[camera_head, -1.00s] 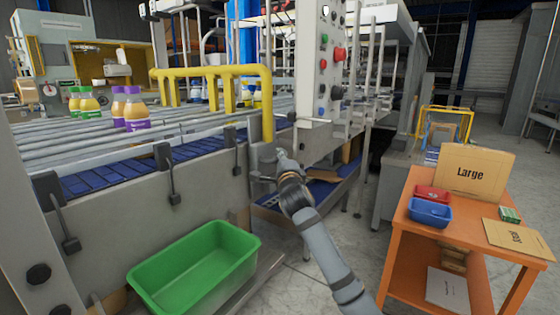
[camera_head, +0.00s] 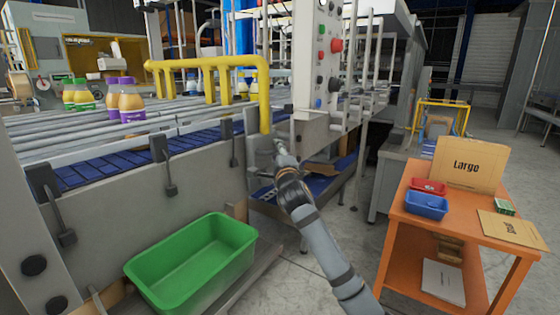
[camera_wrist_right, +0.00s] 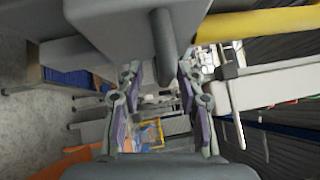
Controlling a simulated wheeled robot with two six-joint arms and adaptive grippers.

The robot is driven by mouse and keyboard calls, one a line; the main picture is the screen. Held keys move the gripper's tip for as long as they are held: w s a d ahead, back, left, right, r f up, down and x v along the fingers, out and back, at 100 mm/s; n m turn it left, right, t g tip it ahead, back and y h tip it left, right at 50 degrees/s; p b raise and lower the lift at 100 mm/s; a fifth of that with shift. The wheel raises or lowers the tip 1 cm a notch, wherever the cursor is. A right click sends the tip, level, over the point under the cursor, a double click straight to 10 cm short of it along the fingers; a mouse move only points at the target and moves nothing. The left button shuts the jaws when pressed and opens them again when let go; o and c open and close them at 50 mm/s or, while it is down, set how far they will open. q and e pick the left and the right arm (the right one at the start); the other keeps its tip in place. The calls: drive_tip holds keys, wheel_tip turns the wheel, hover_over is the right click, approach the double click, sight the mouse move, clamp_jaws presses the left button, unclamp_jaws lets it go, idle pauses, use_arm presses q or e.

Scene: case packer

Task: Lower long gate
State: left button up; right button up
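The long gate is a yellow tubular rail (camera_head: 205,66) with several bars hanging down, standing raised over the roller conveyor. Its thick end post (camera_head: 265,100) comes down at the conveyor's near right corner. My right gripper (camera_head: 277,145) is just below and right of that post, beside the grey machine frame. In the right wrist view, its two fingers (camera_wrist_right: 155,105) are spread apart. A grey rod (camera_wrist_right: 163,45) comes down towards the gap between them, and a yellow tube (camera_wrist_right: 270,23) lies at the upper right. I cannot tell whether a finger touches the rod. My left gripper is out of view.
Bottles with purple caps (camera_head: 125,100) and green caps (camera_head: 77,93) stand on the conveyor. A green bin (camera_head: 190,262) is below it. The control panel (camera_head: 321,70) rises just above my gripper. An orange cart (camera_head: 400,235) stands right; grey floor lies between.

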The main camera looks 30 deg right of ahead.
drive_tip(key=v, duration=1.1)
drive_tip(key=shift+f, duration=0.1)
